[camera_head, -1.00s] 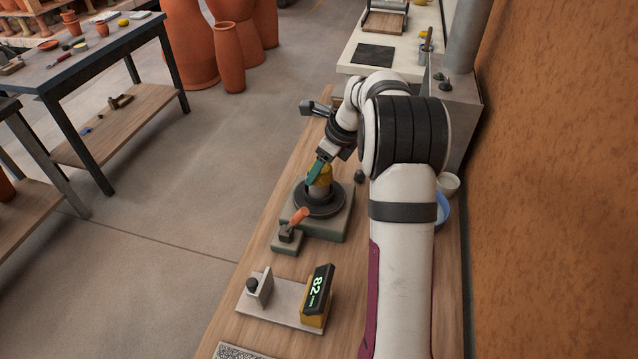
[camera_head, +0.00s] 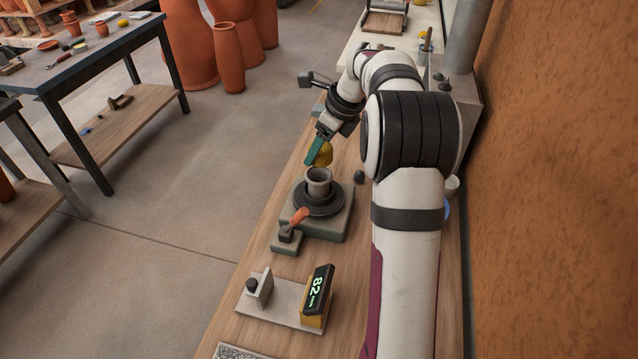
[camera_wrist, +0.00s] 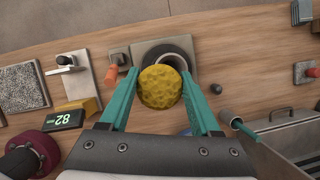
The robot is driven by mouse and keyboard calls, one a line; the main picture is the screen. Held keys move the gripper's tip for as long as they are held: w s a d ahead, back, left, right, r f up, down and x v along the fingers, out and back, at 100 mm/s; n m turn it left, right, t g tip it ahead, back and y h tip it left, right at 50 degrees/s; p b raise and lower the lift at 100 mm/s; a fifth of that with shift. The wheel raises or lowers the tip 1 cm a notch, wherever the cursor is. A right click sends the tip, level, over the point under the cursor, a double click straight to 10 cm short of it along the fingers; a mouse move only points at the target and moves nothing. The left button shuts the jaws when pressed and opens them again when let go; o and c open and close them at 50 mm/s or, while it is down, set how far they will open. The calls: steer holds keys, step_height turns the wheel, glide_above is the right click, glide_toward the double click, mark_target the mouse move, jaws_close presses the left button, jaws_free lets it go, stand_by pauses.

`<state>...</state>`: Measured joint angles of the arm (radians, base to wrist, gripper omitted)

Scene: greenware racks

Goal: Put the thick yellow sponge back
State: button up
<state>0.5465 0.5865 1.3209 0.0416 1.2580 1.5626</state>
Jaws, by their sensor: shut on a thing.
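My gripper (camera_head: 319,149) has teal fingers and is shut on the thick yellow sponge (camera_head: 325,154). The sponge is round and pitted; in the wrist view (camera_wrist: 160,87) it sits between the two fingers. It is held in the air just above and behind a grey clay cup (camera_head: 319,182). The cup stands upright on the dark round wheel head (camera_head: 318,208) of a small green-grey turntable. In the wrist view the sponge hides part of the cup's near side.
An orange-handled device (camera_head: 290,232) stands in front of the turntable. A gauge with a lit "82" display (camera_head: 318,287) is nearer. A small dark knob (camera_head: 359,176) lies right of the cup. A speckled slab (camera_wrist: 22,88) shows at left.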

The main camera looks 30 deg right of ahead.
steer(key=s+d+f+m+h, duration=0.1)
steer(key=s+d+f+m, duration=0.4)
steer(key=s, duration=0.6)
steer(key=s+d+f+m+h, duration=0.1)
steer(key=s+d+f, duration=0.3)
steer(key=s+d, duration=0.5)
steer(key=shift+t, duration=0.4)
steer(key=s+f, duration=0.1)
steer(key=f, duration=0.2)
steer(key=s+a+f, duration=0.1)
steer(key=f, duration=0.2)
steer(key=s+f, duration=0.1)
steer(key=f, duration=0.2)
steer(key=shift+s+a+f, duration=0.1)
steer(key=shift+a+f, duration=0.25)
steer(key=shift+a, duration=0.05)
steer(key=shift+f, duration=0.2)
steer(key=shift+f, duration=0.1)
steer(key=o, duration=1.2)
